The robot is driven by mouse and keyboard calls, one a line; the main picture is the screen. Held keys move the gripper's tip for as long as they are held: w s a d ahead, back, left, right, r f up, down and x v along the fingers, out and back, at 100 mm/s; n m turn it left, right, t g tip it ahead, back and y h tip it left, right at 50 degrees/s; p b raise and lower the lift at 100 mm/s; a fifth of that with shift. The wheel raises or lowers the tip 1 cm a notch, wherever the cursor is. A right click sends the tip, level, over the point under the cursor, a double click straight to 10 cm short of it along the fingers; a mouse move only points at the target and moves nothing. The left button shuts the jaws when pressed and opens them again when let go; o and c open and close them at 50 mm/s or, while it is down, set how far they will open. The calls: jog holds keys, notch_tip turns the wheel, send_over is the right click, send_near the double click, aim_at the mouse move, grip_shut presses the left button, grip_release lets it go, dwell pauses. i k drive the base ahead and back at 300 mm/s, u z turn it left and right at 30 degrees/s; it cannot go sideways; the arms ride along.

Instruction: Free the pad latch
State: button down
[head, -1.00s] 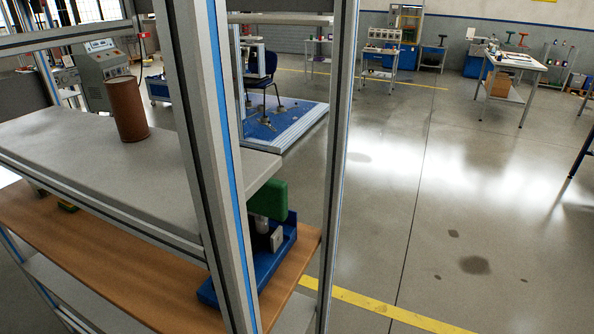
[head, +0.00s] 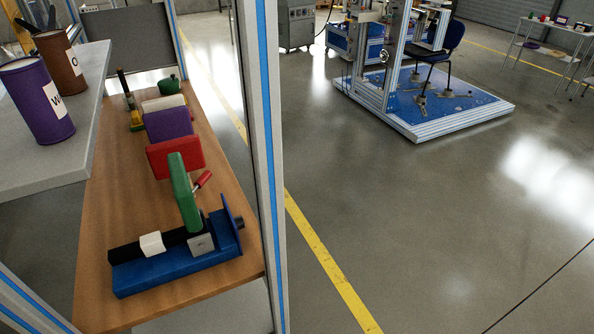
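A fixture with a blue base (head: 180,271) lies on the wooden shelf at the lower left of the head view. It carries a black bar (head: 126,253) with a white block (head: 152,244) on it, a small grey metal block (head: 201,244) and a blue end plate (head: 232,217). An upright green pad (head: 183,192) rises from it, with a small red handle (head: 202,181) beside the pad. I cannot tell which part is the latch or how it is set. My gripper is not in view.
A red pad (head: 175,157), a purple pad (head: 168,124) and other pads line the wooden shelf (head: 95,290) behind. A frame post (head: 265,160) stands right of it. A grey upper shelf (head: 45,185) holds purple (head: 38,100) and brown (head: 62,62) cylinders. Open floor lies right.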

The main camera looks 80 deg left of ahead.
aim_at(203, 179)
jog(key=i, duration=0.8)
jog(key=u, duration=4.45)
jog(key=i, duration=1)
